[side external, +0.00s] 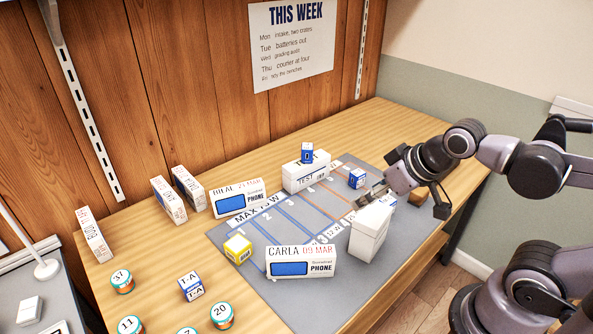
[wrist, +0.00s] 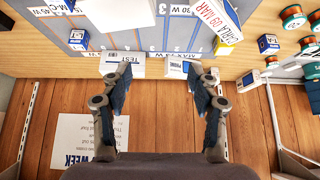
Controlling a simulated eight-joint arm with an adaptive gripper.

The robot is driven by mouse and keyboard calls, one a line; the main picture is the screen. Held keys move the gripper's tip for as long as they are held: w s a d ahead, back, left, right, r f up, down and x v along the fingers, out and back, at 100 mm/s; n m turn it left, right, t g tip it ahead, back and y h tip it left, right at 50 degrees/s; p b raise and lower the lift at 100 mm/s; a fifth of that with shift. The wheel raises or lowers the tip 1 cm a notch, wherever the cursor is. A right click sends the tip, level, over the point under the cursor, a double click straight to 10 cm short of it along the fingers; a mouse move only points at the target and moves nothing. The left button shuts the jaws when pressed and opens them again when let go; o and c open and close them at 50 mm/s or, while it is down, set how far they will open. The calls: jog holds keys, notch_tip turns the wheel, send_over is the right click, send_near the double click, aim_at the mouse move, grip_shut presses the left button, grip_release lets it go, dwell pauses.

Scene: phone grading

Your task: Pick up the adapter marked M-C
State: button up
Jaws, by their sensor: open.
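My gripper (side external: 366,197) is open and empty, just above the white box at the mat's right side. Its two spread fingers also show in the wrist view (wrist: 160,80), with nothing between them. A blue-and-white cube (side external: 357,178) lies on the mat just behind the gripper. A yellow-and-white cube (side external: 238,248) is at the mat's left edge, and a cube marked T-A (side external: 191,288) stands on the wood left of the mat.
The tall white box (side external: 368,235) stands close below my gripper. The CARLA phone box (side external: 300,262) and another phone box (side external: 238,200) stand near the grey mat (side external: 290,300). Several round tins (side external: 222,316) are at front left. A brown block (side external: 418,198) is beyond the gripper.

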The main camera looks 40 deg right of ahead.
aim_at(387, 201)
jog(key=w+d+m+g, duration=0.1)
jog(key=d+m, duration=0.2)
jog(key=w+d+f+m+g, duration=0.1)
jog(key=w+d+m, duration=0.1)
jog(key=d+m, duration=0.1)
jog(key=w+d+m+g, duration=0.1)
jog(key=d+m+g, duration=0.1)
jog(key=d+m, duration=0.1)
jog(key=shift+w+d+f+m+h, duration=0.3)
jog(key=shift+f+m+h, duration=0.1)
jog(key=shift+m, duration=0.1)
jog(key=d+f+m+g, duration=0.1)
jog(key=d+f+m, duration=0.1)
jog(key=d+m, duration=0.1)
jog(key=d+f+m+g, duration=0.1)
jog(key=d+f+m, duration=0.1)
jog(key=d+m, duration=0.1)
jog(key=w+d+f+m+g, duration=0.1)
jog(key=d+f+m, duration=0.1)
jog(key=d, duration=0.2)
jog(key=shift+f+m+y, duration=0.2)
jog(key=shift+m+y, duration=0.2)
jog(key=shift+w+a+f, duration=0.1)
jog(key=shift+f, duration=2.5)
jog(key=shift+w+a+f, duration=0.1)
jog(key=shift+f, duration=2.5)
jog(key=c, duration=1.2)
